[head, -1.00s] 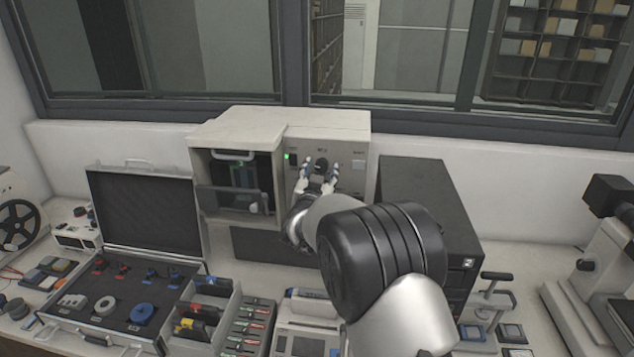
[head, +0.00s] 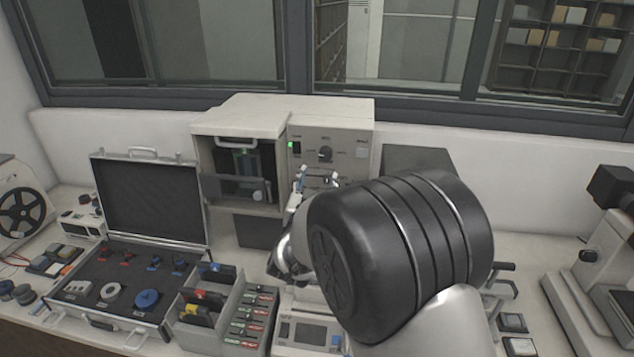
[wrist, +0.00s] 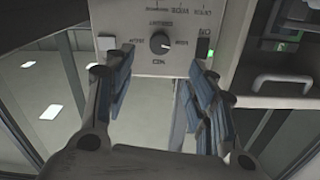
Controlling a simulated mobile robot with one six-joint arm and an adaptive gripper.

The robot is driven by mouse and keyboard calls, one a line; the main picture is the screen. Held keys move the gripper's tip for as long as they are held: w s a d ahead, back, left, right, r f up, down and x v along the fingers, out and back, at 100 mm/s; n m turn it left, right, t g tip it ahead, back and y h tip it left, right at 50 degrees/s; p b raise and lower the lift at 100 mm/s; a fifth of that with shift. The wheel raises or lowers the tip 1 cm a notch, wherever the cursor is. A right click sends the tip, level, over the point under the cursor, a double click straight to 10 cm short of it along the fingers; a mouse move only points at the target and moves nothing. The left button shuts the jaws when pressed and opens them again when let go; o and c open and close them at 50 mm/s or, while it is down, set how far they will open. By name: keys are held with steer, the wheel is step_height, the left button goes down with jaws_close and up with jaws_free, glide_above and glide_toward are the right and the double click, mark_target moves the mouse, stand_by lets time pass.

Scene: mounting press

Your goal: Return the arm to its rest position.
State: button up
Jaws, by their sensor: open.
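My gripper (head: 318,178) is open and empty in front of the mounting press (head: 335,125), just below its dial (head: 325,154). In the wrist view my gripper (wrist: 160,95) shows two spread fingers with blue pads, and nothing lies between them. The press panel with its dial (wrist: 159,42) stands upside down beyond the fingertips. A green light (head: 297,147) is lit on the panel. My arm is stretched forward, bent at a large black joint, and hides part of the bench and the dark cabinet.
An open case (head: 150,205) holds spools and small parts at the left. Beside it are a grey bin (head: 228,325) and a rack of cartridges (head: 250,322). A microscope-like device (head: 600,245) stands at the right. A dark cabinet (head: 415,158) is behind my arm. Windows line the back.

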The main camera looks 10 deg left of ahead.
steer(key=s+d+r+n+g+y+b, duration=0.25)
steer(key=s+d+g, duration=0.25)
steer(key=s+d, duration=0.35)
steer(key=s+d+f+g+b, duration=0.1)
steer(key=s+d+f+g, duration=0.1)
steer(key=s, duration=0.9)
steer(key=s+d+f+g+h+b, duration=0.1)
steer(key=s+d+f+g, duration=0.2)
steer(key=s+d, duration=0.4)
steer(key=s+d+f+g+h+b, duration=0.1)
steer(key=s+d+f+g, duration=0.2)
steer(key=s, duration=1.3)
step_height(320, 180, down, 2)
steer(key=shift+d+f+b, duration=0.1)
steer(key=shift+d+b, duration=0.2)
steer(key=shift+d, duration=0.95)
steer(key=shift+w, duration=0.1)
steer(key=shift+c, duration=0.2)
